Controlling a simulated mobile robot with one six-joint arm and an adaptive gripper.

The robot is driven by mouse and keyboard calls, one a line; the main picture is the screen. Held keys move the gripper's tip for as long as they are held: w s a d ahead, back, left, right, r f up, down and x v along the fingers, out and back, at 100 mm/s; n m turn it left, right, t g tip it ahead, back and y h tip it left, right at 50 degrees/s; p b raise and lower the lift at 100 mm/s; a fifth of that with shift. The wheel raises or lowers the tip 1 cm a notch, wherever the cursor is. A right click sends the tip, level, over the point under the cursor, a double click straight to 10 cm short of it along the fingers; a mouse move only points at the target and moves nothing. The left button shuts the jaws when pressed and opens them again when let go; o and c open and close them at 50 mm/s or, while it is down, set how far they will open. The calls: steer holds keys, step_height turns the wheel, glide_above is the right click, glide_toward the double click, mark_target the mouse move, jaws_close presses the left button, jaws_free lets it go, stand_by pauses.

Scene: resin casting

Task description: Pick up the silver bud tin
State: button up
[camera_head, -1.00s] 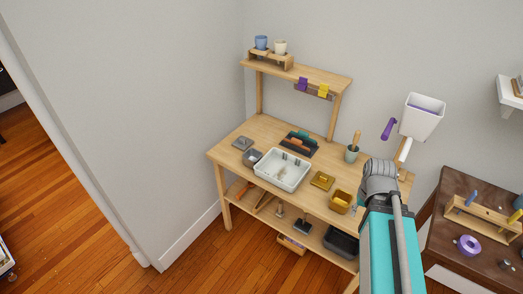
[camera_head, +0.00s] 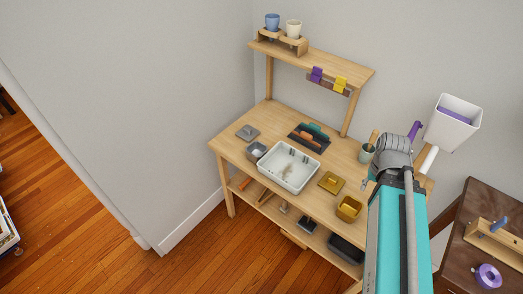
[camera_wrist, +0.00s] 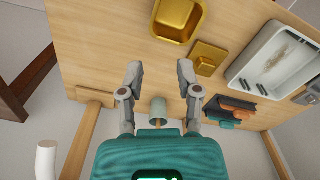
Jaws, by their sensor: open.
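The silver bud tin (camera_head: 256,151) is a small open grey box near the left end of the wooden workbench, against the left side of the white tray. A flat grey square lid (camera_head: 248,132) lies just behind it. My gripper (camera_wrist: 160,72) is open and empty above the right part of the bench. Its fingers are mostly hidden behind my arm in the head view. A grey piece shows at the right edge of the wrist view, but I cannot tell whether it is the tin or its lid.
A white tray (camera_head: 287,168) holds a small item mid-bench. A gold tin (camera_head: 349,208) and gold lid (camera_head: 331,181) lie to its right. A dark rack of trowel-like tools (camera_head: 309,138) stands behind. An upper shelf (camera_head: 320,67) overhangs the back.

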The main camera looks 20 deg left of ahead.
steer(key=shift+a, duration=0.35)
steer(key=w+a+f+n+t+h+b, duration=0.2)
steer(key=w+a+f+n+b, duration=0.15)
steer(key=a+n, duration=0.3)
steer(key=w+a+f+n+t+h+b, duration=0.1)
steer(key=w+a+f+n+h+b, duration=0.15)
steer(key=a+n+b, duration=0.4)
steer(key=w+a+f+n+t+h+b, duration=0.15)
steer(key=w+a+n, duration=0.25)
steer(key=a, duration=0.5)
steer(key=s+a+n+t+b, duration=0.2)
steer(key=a+n+t+b, duration=0.2)
steer(key=a, duration=1)
steer(key=s+a+n+t+y+b, duration=0.1)
steer(key=a+n+t+b, duration=0.3)
steer(key=a+n, duration=0.6)
steer(key=s+a+f, duration=0.1)
steer(key=a, duration=0.3)
steer(key=shift+n, duration=0.4)
